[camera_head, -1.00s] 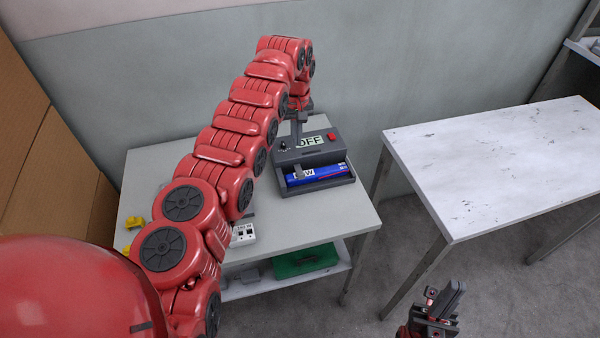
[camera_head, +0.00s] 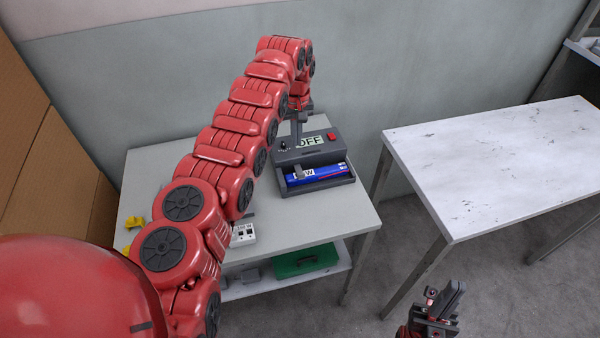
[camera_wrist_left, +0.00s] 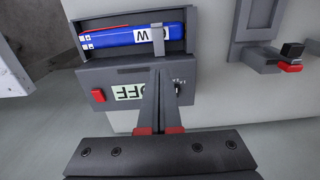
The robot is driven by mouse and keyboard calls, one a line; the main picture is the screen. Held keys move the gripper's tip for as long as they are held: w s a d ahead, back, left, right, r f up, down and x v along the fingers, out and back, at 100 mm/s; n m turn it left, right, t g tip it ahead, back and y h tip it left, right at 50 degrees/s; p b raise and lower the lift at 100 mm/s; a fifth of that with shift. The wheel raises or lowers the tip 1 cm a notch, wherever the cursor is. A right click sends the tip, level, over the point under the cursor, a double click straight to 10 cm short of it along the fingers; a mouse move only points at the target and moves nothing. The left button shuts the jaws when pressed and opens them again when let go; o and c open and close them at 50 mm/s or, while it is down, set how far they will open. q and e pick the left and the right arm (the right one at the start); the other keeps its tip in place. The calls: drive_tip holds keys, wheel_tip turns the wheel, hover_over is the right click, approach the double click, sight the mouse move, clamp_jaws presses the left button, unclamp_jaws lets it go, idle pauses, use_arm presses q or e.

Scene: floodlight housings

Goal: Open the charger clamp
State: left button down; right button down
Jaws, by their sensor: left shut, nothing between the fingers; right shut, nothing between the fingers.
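The charger (camera_head: 312,150) is a dark grey box with an OFF display, a red button and a small knob, standing on the grey table. A blue battery (camera_head: 325,174) lies in its front tray. The charger clamp (camera_wrist_left: 158,40), a short grey bar, crosses over the battery near one end; it also shows in the head view (camera_head: 298,173). My left gripper (camera_head: 296,137) is shut and empty over the charger's top, its tips (camera_wrist_left: 161,76) pointing toward the clamp side. Whether the tips touch the charger is unclear. My right gripper (camera_head: 455,291) is shut and empty above the floor.
A white device (camera_head: 243,234) and yellow pieces (camera_head: 135,222) sit on the grey table, partly hidden by my left arm. A green box (camera_head: 305,261) is on the lower shelf. A bare white table (camera_head: 500,165) stands at right. A wall is close behind.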

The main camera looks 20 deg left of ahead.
idle(0.5)
use_arm(q)
wheel_tip(320, 180, up, 7)
drive_tip(key=p, duration=0.2)
idle(0.5)
idle(0.4)
